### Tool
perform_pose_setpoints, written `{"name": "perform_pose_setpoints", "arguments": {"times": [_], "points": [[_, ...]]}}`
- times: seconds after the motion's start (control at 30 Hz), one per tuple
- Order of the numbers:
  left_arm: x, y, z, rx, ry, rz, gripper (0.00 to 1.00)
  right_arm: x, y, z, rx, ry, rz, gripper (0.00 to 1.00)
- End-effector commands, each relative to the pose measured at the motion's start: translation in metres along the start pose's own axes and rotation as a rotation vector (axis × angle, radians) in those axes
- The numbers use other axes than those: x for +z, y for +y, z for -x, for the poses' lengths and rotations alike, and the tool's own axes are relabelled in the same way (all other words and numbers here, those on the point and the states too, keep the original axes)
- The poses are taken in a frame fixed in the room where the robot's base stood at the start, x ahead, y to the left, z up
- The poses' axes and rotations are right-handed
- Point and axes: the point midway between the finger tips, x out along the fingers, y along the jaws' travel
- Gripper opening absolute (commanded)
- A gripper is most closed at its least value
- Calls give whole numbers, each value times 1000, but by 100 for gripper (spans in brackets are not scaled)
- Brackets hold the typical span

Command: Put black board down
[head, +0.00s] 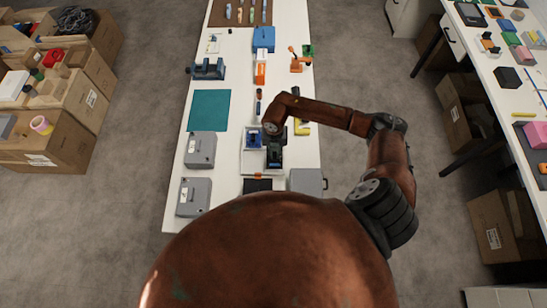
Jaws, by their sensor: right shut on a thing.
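My right gripper (274,146) points down over the right part of a pale divided tray (248,172) on the white table. It is shut on a small dark thing (275,158), which I take for the black board. The gripper and arm partly hide it, and I cannot tell whether it touches the tray. A flat black piece (258,185) lies just in front of the tray. My left gripper is not in view.
A blue item (254,138) sits in the tray's left part. Two grey cases (200,150) (193,196) lie left of the tray, another grey case (308,181) right of it. A green mat (209,110) lies behind, left. Cartons (45,145) stand beyond the left aisle.

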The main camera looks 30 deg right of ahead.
Motion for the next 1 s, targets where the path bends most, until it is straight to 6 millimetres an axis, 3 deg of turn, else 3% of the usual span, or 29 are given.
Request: {"name": "perform_pose_setpoints", "arguments": {"times": [0.3, 0.67, 0.7, 0.9, 1.0], "points": [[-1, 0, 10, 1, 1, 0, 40, -5, 5, -36, 0, 2, -1, 0], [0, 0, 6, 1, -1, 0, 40, -5, 5, -42, 0, 1, 1, 0], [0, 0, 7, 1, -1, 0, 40, -5, 5, -41, 0, 1, 1, 16], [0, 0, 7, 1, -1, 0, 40, -5, 5, -41, 0, 0, 1, 30], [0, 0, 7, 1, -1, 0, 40, -5, 5, -41, 0, 1, 1, 31]]}}
